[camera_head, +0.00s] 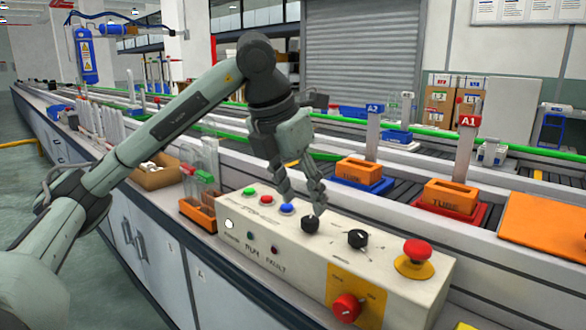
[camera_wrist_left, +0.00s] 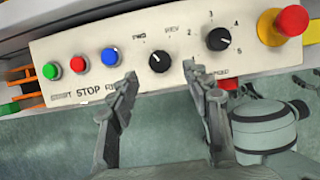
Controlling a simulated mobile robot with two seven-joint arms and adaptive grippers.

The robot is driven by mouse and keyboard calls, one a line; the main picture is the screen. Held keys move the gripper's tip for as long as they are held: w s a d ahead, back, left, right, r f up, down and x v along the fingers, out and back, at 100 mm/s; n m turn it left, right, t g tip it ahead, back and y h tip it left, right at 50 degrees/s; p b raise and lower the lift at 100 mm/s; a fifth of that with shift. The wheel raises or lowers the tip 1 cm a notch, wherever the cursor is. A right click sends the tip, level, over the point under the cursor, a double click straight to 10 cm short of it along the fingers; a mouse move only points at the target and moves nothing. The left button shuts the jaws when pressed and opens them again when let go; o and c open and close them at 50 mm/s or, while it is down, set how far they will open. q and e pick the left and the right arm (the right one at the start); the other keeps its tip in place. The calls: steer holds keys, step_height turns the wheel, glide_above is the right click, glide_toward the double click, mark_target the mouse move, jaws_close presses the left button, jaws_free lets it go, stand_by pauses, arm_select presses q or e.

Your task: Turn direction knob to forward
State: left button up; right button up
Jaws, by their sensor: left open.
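The direction knob (camera_head: 310,224) is a black round knob on the sloping top of the white control box (camera_head: 285,240). In the left wrist view the knob (camera_wrist_left: 159,61) has a small white mark on its face, with FWD and REV printed beyond it. My left gripper (camera_head: 303,198) is open and empty, pointing down just above the knob. In the left wrist view its two fingers (camera_wrist_left: 162,75) are spread to either side of the knob, apart from it. The exact fingertip height is hard to tell. My right gripper is not in view.
Green, red and blue buttons (camera_wrist_left: 108,57) lie left of the knob. A black numbered knob (camera_head: 357,239) and a red emergency stop (camera_head: 417,253) lie to its right. A red knob (camera_head: 346,307) is on the front face. Orange bins (camera_head: 451,195) stand behind on the conveyor.

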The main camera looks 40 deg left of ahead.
arm_select(q)
steer(key=v, duration=0.7)
steer(key=shift+r, duration=0.2)
